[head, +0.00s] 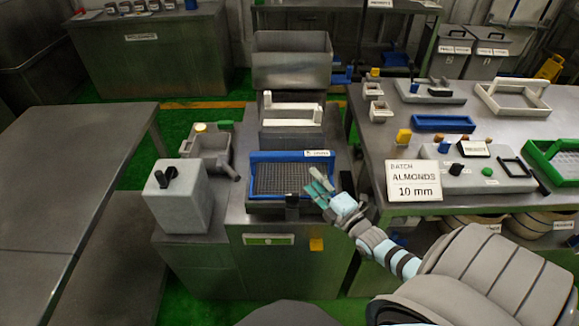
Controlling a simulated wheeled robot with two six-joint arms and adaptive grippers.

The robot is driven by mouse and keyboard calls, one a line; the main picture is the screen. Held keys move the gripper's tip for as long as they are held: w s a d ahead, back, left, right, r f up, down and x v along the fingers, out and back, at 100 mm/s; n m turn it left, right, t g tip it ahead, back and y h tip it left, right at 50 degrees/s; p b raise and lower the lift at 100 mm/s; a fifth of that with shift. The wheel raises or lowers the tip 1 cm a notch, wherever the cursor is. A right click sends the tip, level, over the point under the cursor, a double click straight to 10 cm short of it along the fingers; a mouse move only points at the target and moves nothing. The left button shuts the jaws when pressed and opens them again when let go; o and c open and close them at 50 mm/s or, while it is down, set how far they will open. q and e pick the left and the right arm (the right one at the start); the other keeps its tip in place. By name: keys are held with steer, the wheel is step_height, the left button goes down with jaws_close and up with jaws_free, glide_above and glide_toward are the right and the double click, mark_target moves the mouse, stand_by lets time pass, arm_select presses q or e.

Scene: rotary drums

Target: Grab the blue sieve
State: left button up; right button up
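The blue sieve (256,178), a blue frame around a dark mesh, sits in the machine at the centre of the head view. A small white label stands at its back right. My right gripper (315,181) is at the sieve's right side, with its teal fingers apart. The fingers overlap the right rim in the picture; I cannot tell whether they touch it. The gripper and wrist hide part of that rim. My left gripper is not in view.
A second blue frame (443,124) lies on the right table, near a green frame (560,163) and a white frame (513,98). A sign (413,181) reading "ALMONDS 10 mm" stands at that table's front edge. A grey box (178,200) stands left of the sieve. The left table (70,170) is bare.

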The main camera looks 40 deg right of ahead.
mark_target(294, 160)
steer(key=w+b, duration=0.1)
steer(key=w, duration=0.1)
steer(key=w+b, duration=0.1)
steer(key=w, duration=0.1)
steer(key=w+f+b, duration=0.1)
steer(key=w, duration=0.1)
steer(key=shift+w+d, duration=0.15)
steer(key=shift+w, duration=0.2)
steer(key=shift+w+r+b, duration=0.25)
steer(key=shift+r+b, duration=0.05)
steer(key=w+b, duration=0.2)
steer(key=w, duration=0.1)
steer(key=shift+r+b, duration=0.25)
steer(key=shift+b, duration=0.15)
steer(key=shift+w+d+r, duration=0.1)
steer(key=shift+w+d, duration=0.05)
steer(key=shift+w, duration=0.95)
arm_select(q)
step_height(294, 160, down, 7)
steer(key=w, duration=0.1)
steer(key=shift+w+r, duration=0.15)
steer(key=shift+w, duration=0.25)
arm_select(e)
steer(key=shift+s+r, duration=0.1)
steer(key=c, duration=0.3)
jaws_close()
